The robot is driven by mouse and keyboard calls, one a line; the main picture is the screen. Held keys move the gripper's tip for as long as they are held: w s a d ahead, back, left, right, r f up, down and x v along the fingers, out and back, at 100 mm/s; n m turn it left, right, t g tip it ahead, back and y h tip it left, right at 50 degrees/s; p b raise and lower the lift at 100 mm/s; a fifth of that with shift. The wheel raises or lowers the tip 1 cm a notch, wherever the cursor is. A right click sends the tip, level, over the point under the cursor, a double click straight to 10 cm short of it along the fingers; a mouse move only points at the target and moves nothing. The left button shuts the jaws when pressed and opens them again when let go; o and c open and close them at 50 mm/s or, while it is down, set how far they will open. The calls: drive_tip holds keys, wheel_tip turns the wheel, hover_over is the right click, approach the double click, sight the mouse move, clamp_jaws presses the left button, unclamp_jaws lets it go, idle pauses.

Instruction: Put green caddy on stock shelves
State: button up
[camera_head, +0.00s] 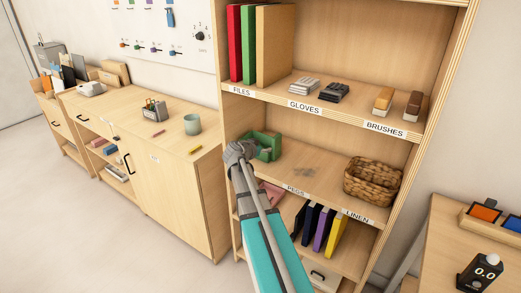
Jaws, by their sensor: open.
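The green caddy (267,144) stands on the left end of the middle shelf (310,172) of the tall wooden shelving unit, above the label that looks like "PEGS". My gripper (246,152) is at the caddy's front left side, at the shelf's left end. Its jaws are open, but the fingertips are small and partly merge with the caddy. I cannot tell whether they touch it. My arm hides part of the shelf below the caddy.
A woven basket (371,181) sits at the right of the same shelf, above "LINEN". The shelf between is clear apart from a dark smudge. Files, gloves and brushes (412,106) fill the shelf above. Colored binders (321,229) stand below. A low cabinet (180,190) adjoins at left.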

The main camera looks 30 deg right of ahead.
drive_tip(key=s+a+f+n+g+y, duration=0.1)
drive_tip(key=s+a+f+n+y, duration=0.2)
drive_tip(key=a, duration=0.9)
drive_tip(key=s+a+f+n+g+y, duration=0.2)
drive_tip(key=s+a+f+n+y, duration=0.2)
drive_tip(key=s+a, duration=0.6)
drive_tip(key=s+a+f+n+g+y, duration=0.2)
drive_tip(key=s+a+f+n+y, duration=0.2)
drive_tip(key=a, duration=1)
drive_tip(key=s+n+y, duration=0.1)
drive_tip(key=s+n, duration=0.1)
drive_tip(key=shift+s+a+f+n+y, duration=0.2)
drive_tip(key=shift+f+n+y, duration=0.05)
drive_tip(key=shift+n+y, duration=0.05)
wheel_tip(320, 180, up, 7)
drive_tip(key=p, duration=0.7)
drive_tip(key=shift+f, duration=0.1)
